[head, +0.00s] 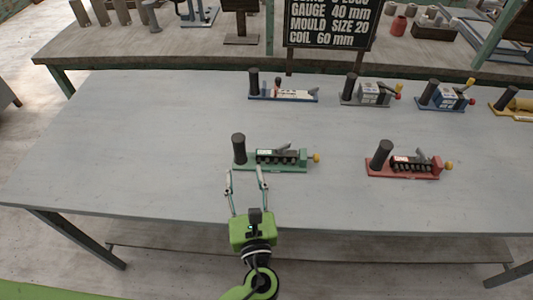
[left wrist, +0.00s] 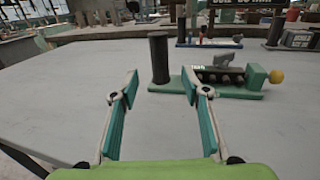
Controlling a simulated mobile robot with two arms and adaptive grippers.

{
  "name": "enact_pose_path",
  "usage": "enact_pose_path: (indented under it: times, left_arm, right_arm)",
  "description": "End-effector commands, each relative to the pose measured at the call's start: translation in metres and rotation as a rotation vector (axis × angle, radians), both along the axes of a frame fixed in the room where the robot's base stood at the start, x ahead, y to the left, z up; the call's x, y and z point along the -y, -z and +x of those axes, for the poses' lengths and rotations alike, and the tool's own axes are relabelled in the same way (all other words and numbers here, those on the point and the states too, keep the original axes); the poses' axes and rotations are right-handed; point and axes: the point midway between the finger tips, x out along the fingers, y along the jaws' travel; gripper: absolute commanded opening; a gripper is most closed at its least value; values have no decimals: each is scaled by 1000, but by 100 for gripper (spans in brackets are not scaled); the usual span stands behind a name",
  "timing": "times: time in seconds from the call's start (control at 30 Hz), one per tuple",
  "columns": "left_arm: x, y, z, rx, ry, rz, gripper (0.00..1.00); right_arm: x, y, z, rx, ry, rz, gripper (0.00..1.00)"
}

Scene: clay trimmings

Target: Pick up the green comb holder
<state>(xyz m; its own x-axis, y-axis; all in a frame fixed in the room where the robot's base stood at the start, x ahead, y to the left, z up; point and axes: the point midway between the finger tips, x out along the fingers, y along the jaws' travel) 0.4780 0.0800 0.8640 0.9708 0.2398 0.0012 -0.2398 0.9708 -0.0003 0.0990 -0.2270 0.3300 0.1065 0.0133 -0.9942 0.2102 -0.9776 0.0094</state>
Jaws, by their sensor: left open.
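The green comb holder (head: 276,166) stands on the grey table near its front middle. It has a green base, a black upright cylinder at its left end, a row of dark teeth and a yellow knob at its right end. It also shows in the left wrist view (left wrist: 215,91), ahead and right of centre. My left gripper (head: 246,172) is open and empty, just in front of the holder's left part. In the left wrist view its fingers (left wrist: 160,82) stand apart, with the black cylinder beyond and between them. My right gripper is not in view.
A red holder (head: 403,174) stands to the right on the same table (head: 130,140). Behind are a blue-and-white holder (head: 284,96), a grey one (head: 368,101), a blue one (head: 444,104) and a yellow one (head: 514,113). The table's left side is clear. A dark sign (head: 331,22) stands behind.

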Motion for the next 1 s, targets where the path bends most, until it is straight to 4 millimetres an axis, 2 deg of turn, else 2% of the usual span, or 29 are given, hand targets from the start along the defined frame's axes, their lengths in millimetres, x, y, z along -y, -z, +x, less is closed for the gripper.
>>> enact_pose_path:
  times: [0.1, 0.23, 0.47, 0.73, 1.0]
  left_arm:
    - [-6, 0, 25, 4, -1, 0, 42]
    - [-11, 0, 43, 2, -1, 0, 42]
    - [-15, 0, 59, 3, -2, 0, 42]
    - [-25, -2, 96, 2, -1, 0, 42]
    - [-26, -3, 101, -2, 0, 0, 42]
  right_arm:
    - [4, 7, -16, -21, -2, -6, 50]
    - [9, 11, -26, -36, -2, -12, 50]
    - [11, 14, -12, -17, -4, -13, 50]
    - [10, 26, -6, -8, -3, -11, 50]
    - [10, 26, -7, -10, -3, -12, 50]
